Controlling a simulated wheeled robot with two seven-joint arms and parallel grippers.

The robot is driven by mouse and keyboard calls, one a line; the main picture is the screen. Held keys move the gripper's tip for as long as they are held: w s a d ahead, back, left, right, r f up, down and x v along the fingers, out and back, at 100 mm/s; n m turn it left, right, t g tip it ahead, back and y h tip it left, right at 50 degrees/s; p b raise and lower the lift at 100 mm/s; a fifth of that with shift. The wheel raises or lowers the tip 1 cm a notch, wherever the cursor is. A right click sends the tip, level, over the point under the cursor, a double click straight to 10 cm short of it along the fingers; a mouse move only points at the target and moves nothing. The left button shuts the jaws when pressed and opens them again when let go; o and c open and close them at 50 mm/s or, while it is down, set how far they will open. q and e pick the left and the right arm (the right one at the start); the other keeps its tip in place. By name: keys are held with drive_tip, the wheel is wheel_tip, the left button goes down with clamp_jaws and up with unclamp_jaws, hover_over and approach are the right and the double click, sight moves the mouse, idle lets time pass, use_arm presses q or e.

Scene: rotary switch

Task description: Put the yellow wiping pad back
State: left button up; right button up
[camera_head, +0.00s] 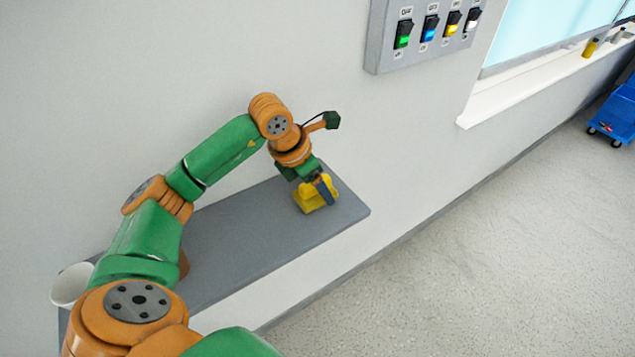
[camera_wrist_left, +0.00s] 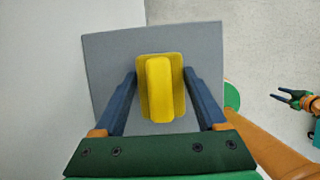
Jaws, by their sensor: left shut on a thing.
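The yellow wiping pad (camera_head: 310,198) is at the right end of the grey wall shelf (camera_head: 250,230). My left gripper (camera_head: 318,188) points down at it and is shut on it. In the left wrist view the pad (camera_wrist_left: 160,88) has a flat base and a raised handle, with one blue finger on each side and the shelf (camera_wrist_left: 105,60) behind it. I cannot tell whether the pad's base touches the shelf or hangs just above it. My right gripper (camera_wrist_left: 289,97) shows small at the right of the left wrist view, with its prongs apart and nothing between them.
A white cup (camera_head: 72,284) stands at the shelf's left end, near my left arm. A grey switch box (camera_head: 383,50) with several coloured switches is on the wall at the upper right. A window sill (camera_head: 500,103) and a blue cart (camera_head: 615,112) are farther right.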

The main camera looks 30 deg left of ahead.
use_arm(q)
drive_tip(key=o, duration=1.2)
drive_tip(key=shift+o, duration=0.2)
drive_tip(key=shift+r, duration=0.25)
drive_tip(key=v, duration=1.1)
drive_tip(key=shift+s+r, duration=0.3)
drive_tip(key=shift+a, duration=0.1)
